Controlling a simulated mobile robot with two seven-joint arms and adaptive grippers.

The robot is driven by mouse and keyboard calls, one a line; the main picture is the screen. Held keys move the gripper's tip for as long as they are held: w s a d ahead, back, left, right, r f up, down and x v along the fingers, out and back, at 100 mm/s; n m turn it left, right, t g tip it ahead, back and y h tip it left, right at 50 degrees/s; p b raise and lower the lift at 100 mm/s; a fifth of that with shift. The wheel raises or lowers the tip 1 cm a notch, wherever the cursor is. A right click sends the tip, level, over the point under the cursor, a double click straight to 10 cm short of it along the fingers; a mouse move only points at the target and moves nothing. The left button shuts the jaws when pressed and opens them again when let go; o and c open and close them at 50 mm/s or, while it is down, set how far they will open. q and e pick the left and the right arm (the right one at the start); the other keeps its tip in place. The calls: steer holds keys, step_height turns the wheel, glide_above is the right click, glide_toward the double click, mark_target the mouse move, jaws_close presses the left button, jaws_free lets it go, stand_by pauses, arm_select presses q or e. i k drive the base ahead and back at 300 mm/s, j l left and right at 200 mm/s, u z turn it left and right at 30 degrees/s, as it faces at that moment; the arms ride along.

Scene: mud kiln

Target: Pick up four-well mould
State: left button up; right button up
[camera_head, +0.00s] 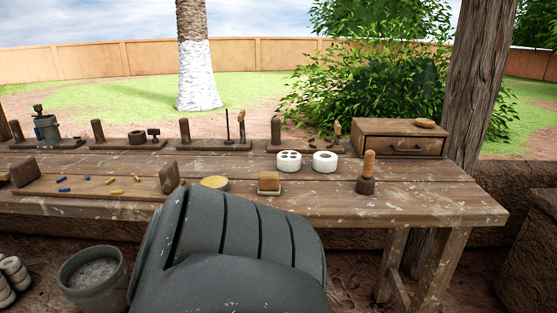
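The four-well mould (289,163) is a short white round block with several dark holes in its top. It stands upright on the wooden table (420,200), right of the middle. A similar white round piece (325,163) with one larger opening stands just to its right, with a small gap between them. Neither of my grippers shows in the head view. A large dark grey ribbed shape, which looks like part of my arm, fills the lower middle and hides part of the table's front edge.
A brown block on a pale base (269,184) and a yellow-topped round dish (215,183) lie nearer the front. A wooden-handled tool (368,174) stands to the right. A drawer box (400,140) and tool racks (212,145) line the back. The table's right end is clear.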

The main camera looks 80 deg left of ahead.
mark_target(288, 161)
steer(key=u, duration=2.3)
